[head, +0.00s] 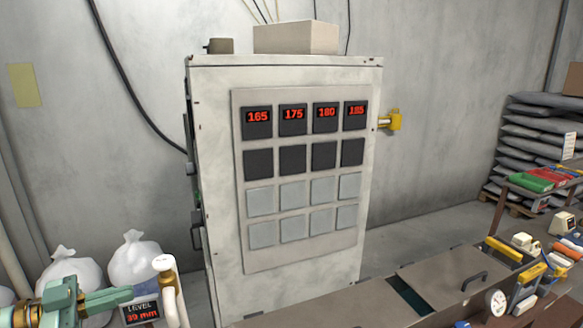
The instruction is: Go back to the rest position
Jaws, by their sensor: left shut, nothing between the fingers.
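My left gripper (108,298) shows at the lower left of the head view, with green fingers pointing right. Its fingers are together, with nothing visible between them. It appears in front of white sacks and beside a small level display (141,312) reading 39 mm. I cannot tell how far it is from the display. My right gripper is not in view.
A tall pale control cabinet (222,230) with red readouts stands in the middle. White sacks (135,262) lie at the lower left. A long machine with a brown lid (440,280) fills the lower right. Stacked grey bags (520,140) stand at the far right.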

